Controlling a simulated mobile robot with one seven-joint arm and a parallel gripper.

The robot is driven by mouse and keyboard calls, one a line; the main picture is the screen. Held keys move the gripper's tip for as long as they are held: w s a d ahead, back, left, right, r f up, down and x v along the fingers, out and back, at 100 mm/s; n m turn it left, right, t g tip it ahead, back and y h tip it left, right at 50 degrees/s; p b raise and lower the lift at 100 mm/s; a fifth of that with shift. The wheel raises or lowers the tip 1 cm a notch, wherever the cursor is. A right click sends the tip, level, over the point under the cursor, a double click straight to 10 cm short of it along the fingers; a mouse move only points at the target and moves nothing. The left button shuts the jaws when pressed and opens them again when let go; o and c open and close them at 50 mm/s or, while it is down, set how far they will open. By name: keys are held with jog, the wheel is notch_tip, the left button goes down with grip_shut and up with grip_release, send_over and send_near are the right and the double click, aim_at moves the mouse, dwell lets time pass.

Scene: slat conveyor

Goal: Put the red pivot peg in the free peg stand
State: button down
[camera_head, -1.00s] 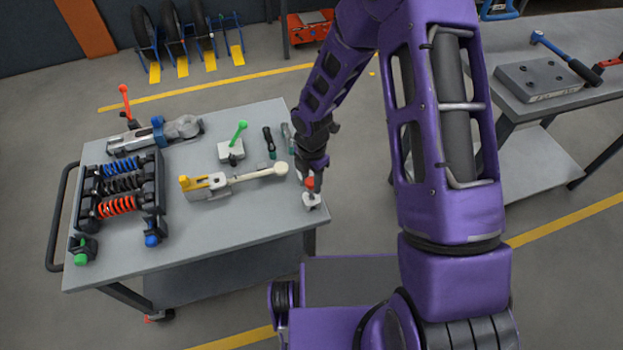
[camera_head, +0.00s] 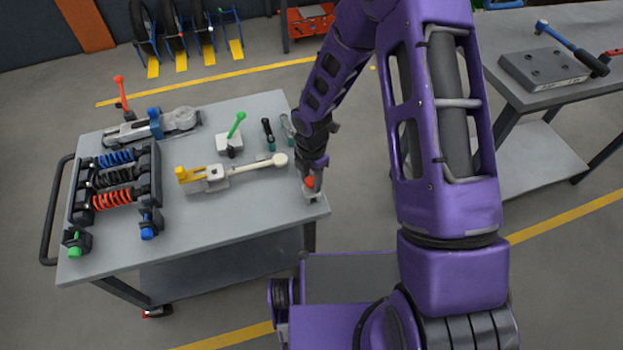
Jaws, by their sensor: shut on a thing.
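The red pivot peg (camera_head: 310,181) shows as a small red head between the fingertips of my gripper (camera_head: 311,178), at the right edge of the grey cart top. My gripper points down and is shut on the peg. A small pale block (camera_head: 312,194), which looks like a stand, is directly below the red head. The peg's lower part is hidden, so I cannot tell whether it is inside the block or just above it. A blue-headed peg (camera_head: 147,232) and a green-headed peg (camera_head: 75,247) sit in dark holders at the cart's front left.
The cart (camera_head: 235,215) also holds a spring rack (camera_head: 116,183), a pale arm-like part (camera_head: 240,171), a white block with a green lever (camera_head: 229,142) and a clamp with a red lever (camera_head: 152,126). The cart's front middle is clear. A workbench (camera_head: 520,95) stands at right.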

jog(key=shift+c, duration=1.9)
grip_release()
notch_tip(320, 180, up, 17)
jog(key=p, duration=0.3)
jog(key=shift+r+p, duration=0.2)
jog(key=shift+p, duration=0.15)
